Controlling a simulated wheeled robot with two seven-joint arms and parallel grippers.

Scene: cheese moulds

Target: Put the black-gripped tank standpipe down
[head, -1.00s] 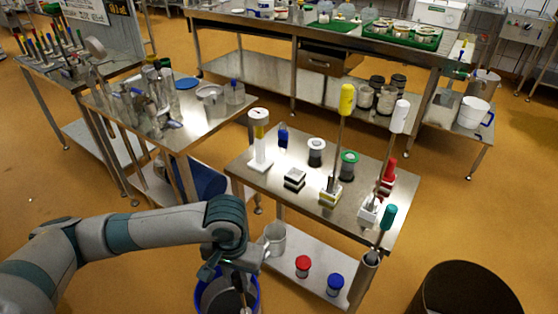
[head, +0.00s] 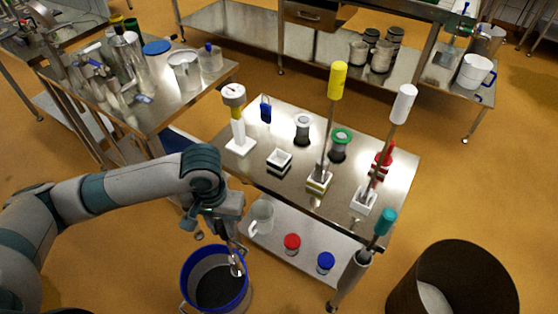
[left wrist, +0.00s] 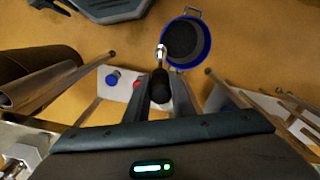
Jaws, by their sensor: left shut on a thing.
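My left gripper (head: 230,238) is shut on the black-gripped tank standpipe (head: 237,267), above the blue-rimmed bucket at the table's front left. In the left wrist view the standpipe's black grip (left wrist: 160,86) lies between the fingers. A bright metal end sticks out beyond it, seen against the bucket. On the steel table a small black-and-white square block (head: 279,161) has nothing standing in it. My right gripper is not in view.
Yellow-handled (head: 338,82) and white-handled (head: 403,103) tools stand upright in similar blocks. A teal-handled tool (head: 384,222) stands in a tube at the table's near corner. The blue-rimmed bucket (head: 187,281) and a brown bin (head: 455,275) stand on the floor.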

